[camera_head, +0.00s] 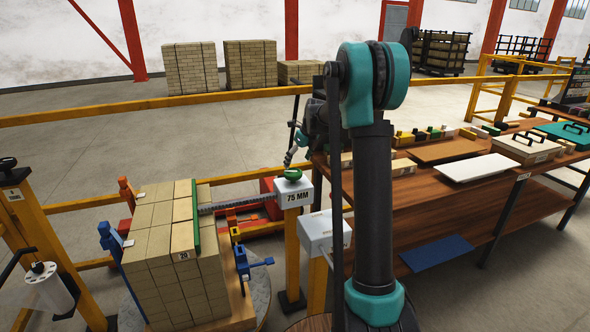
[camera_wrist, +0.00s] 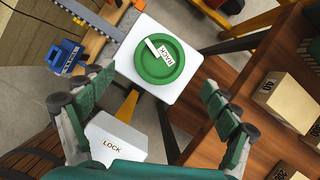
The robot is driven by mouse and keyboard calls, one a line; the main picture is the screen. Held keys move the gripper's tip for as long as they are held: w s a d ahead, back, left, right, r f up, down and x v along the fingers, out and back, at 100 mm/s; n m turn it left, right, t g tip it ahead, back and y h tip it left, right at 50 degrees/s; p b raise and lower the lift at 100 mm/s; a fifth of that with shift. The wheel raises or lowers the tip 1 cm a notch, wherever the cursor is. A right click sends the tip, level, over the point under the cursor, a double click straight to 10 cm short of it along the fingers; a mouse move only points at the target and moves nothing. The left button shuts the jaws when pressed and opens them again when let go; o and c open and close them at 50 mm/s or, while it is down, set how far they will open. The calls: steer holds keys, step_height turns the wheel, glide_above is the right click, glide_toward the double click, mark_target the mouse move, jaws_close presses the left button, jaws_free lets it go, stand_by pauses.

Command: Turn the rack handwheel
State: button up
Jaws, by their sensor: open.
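The rack handwheel is a small green disc (camera_head: 292,174) on top of a white box marked 75 MM (camera_head: 295,194) on a yellow post. In the wrist view the green handwheel (camera_wrist: 160,62) lies on a white plate, with a white label reading RACK. My gripper (camera_wrist: 160,103) is open, its green-padded fingers spread left and right below the wheel in the picture, touching nothing. In the head view my gripper (camera_head: 289,157) is a small dark shape just above the wheel. A toothed rack bar (camera_head: 240,202) runs left from the box to a green bar on the brick stack.
A white LOCK box (camera_wrist: 115,138) stands close beside the wheel; it also shows in the head view (camera_head: 322,232). A brick stack (camera_head: 165,255) with coloured clamps stands left. A wooden workbench (camera_head: 440,205) with blocks and boards is right. Yellow rails (camera_head: 150,103) cross behind.

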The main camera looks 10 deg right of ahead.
steer(key=v, duration=0.6)
steer(key=s+f+n, duration=0.5)
steer(key=s+n, duration=0.4)
steer(key=s, duration=0.5)
steer(key=s+f+n+h, duration=0.1)
steer(key=s+f+n, duration=0.4)
steer(key=s+n, duration=0.5)
steer(key=s+d+f+n+h, duration=0.1)
steer(key=s+f+n, duration=0.4)
steer(key=s+n, duration=0.5)
steer(key=s, duration=0.7)
steer(key=shift+s+f+t, duration=0.3)
steer(key=shift+s, duration=0.05)
